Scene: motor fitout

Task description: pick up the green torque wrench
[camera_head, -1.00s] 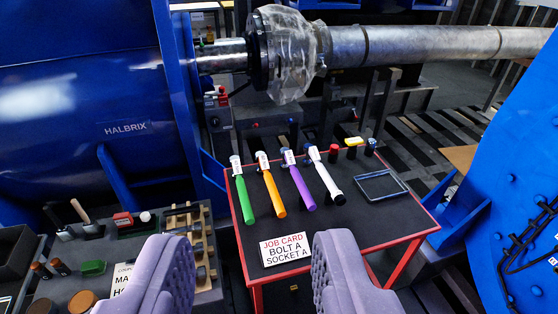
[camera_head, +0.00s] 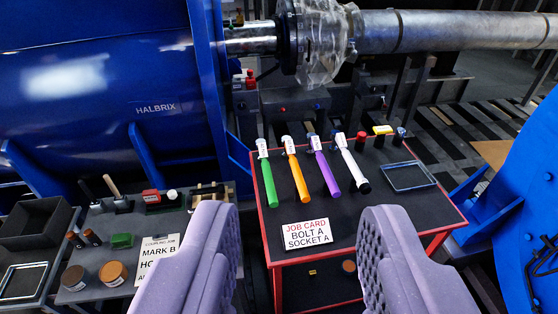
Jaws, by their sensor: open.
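The green torque wrench (camera_head: 269,182) lies on the dark top of a red-framed cart (camera_head: 388,222), leftmost in a row of wrenches. It has a green handle and a white head at the far end. Beside it to the right lie an orange wrench (camera_head: 298,178), a purple wrench (camera_head: 327,173) and a white wrench with a black end (camera_head: 353,168). My gripper (camera_head: 302,250) is open, its two purple padded fingers wide apart at the bottom of the view. It is empty, and the green wrench shows beyond the gap, apart from the fingers.
A job card (camera_head: 306,235) stands at the cart's near edge. A black-rimmed tray (camera_head: 408,177) and small red, yellow and blue items are at its far right. A cluttered grey bench (camera_head: 85,292) is at left. A blue machine (camera_head: 90,80) and a steel shaft (camera_head: 450,30) lie beyond.

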